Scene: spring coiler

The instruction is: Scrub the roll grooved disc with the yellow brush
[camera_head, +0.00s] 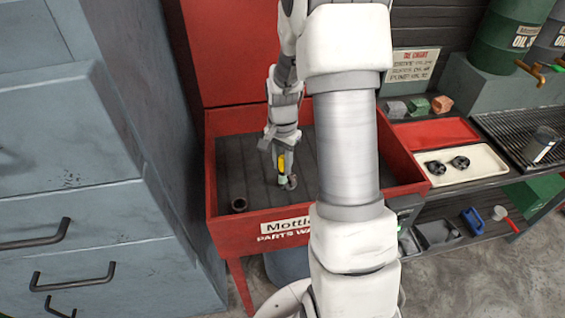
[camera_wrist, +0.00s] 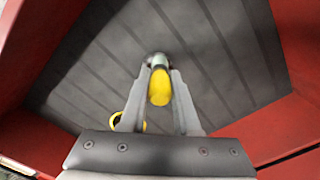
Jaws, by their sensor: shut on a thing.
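My gripper (camera_head: 281,160) is down inside the red parts washer (camera_head: 222,228), over its dark slatted floor. It is shut on the yellow brush (camera_head: 281,166), which points down. In the wrist view the brush's yellow handle (camera_wrist: 159,88) sits between the two fingers, with its pale grey end beyond them. A small grey round piece (camera_head: 291,183), perhaps the roll grooved disc, lies on the floor at the brush's lower end. I cannot tell whether they touch. In the wrist view the disc is not clearly seen; the brush may hide it.
A dark hollow cylinder (camera_head: 239,204) stands at the washer's front left. A partly hidden yellow ring (camera_wrist: 117,121) shows beside the left finger in the wrist view. Two dark round parts (camera_head: 448,165) lie in a white tray (camera_head: 488,172) at right. Grey cabinets (camera_head: 70,170) stand close at left.

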